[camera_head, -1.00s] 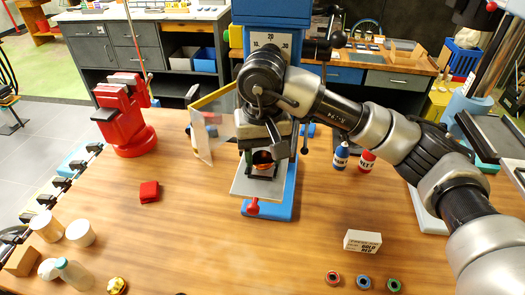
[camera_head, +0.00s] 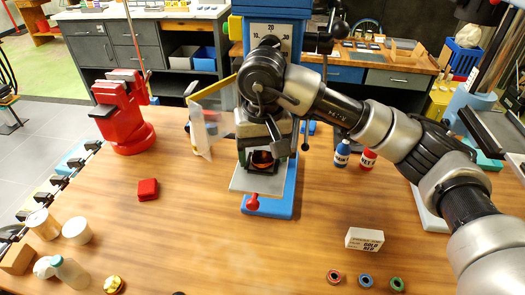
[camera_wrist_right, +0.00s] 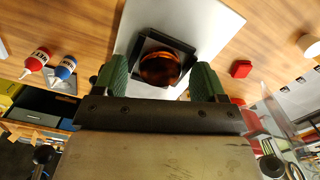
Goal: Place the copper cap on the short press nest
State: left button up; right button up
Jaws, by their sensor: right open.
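The copper cap (camera_head: 262,158) sits in the dark square short press nest (camera_head: 244,157) on the pale plate of the blue press. In the right wrist view the round cap (camera_wrist_right: 160,69) lies inside the raised black walls of the nest (camera_wrist_right: 182,48). My right gripper (camera_wrist_right: 161,78) is open, with a green finger at each side of the cap and a gap between. In the head view my right gripper (camera_head: 262,140) is just above the nest and partly hides it. My left gripper is not in view.
A clear hinged guard (camera_head: 200,130) stands left of the press (camera_head: 285,195). A red vise (camera_head: 125,115), a small red block (camera_head: 147,190) and a white box (camera_head: 364,239) stand on the table. Blue and red bottles (camera_head: 342,153) are to the right. The table's middle front is clear.

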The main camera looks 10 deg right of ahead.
aim_at(263, 157)
jog(key=shift+r+p, duration=0.95)
jog(key=shift+p, duration=0.3)
jog(key=shift+w+r+b, duration=0.1)
jog(key=shift+r+b, duration=0.35)
jog(key=shift+b, duration=0.35)
notch_tip(263, 157, up, 10)
jog(key=b, duration=0.1)
jog(key=shift+r, duration=0.25)
